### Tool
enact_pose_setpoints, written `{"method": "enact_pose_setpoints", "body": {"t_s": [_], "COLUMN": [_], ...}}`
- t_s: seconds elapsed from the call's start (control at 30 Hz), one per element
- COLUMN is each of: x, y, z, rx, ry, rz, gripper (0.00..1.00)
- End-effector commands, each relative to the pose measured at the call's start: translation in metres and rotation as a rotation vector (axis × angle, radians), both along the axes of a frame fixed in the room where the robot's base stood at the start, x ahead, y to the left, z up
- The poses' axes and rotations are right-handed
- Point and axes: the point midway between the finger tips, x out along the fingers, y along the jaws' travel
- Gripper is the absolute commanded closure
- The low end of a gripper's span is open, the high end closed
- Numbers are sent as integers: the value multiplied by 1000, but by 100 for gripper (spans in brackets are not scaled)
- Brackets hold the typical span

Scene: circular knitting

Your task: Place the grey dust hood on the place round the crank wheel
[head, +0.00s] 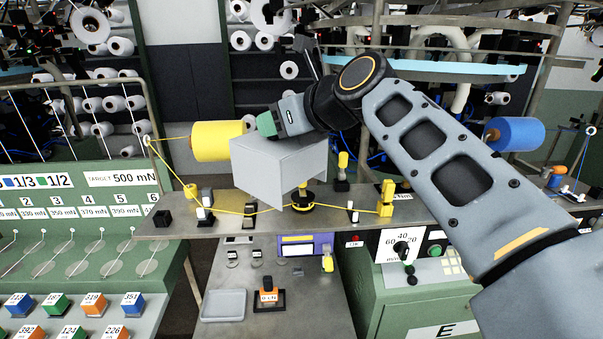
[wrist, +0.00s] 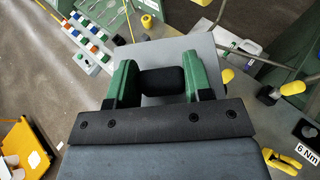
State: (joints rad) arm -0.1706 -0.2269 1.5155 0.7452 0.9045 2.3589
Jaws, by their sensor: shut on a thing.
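The grey dust hood (head: 275,170) is a box with plain flat sides, held in the air over the metal shelf. My gripper (head: 268,124) is at its top, and its green jaws are shut on the hood's black knob, which shows between them in the wrist view (wrist: 161,80). The hood's grey top (wrist: 185,50) spreads beyond the jaws there. The crank wheel (head: 302,199), a dark disc with a yellow upright part, stands on the shelf just under the hood's lower right side. The hood partly overlaps it in the picture, and the place round the wheel is partly hidden.
The narrow shelf (head: 190,224) carries a yellow thread, small guides and a yellow block (head: 386,197). A yellow yarn cone (head: 217,141) lies behind the hood, and a blue cone (head: 514,134) is at right. A lower bench with a grey tray (head: 224,305) is in front.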

Motion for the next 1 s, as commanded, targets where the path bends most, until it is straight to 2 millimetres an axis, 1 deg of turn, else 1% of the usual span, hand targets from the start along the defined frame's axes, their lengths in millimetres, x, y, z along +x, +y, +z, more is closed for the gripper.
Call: {"method": "enact_pose_setpoints", "body": {"t_s": [0.03,0.2,0.27,0.4,0.5,0.6,0.77,0.83,0.9,1.0], "x": [12,51,64,82,91,97,102,105,110,109], "y": [-6,-24,-30,-38,-42,-44,-46,-48,-50,-50], "z": [-5,-24,-31,-57,-69,-77,-82,-88,-97,-111], "rx": [0,1,1,0,1,0,0,-1,1,1], "ry": [7,7,6,6,5,4,1,3,5,4], "rz": [-5,-5,-3,0,0,1,2,1,2,2], "gripper": [93,93,93,92,92,92,93,93,93,93]}}
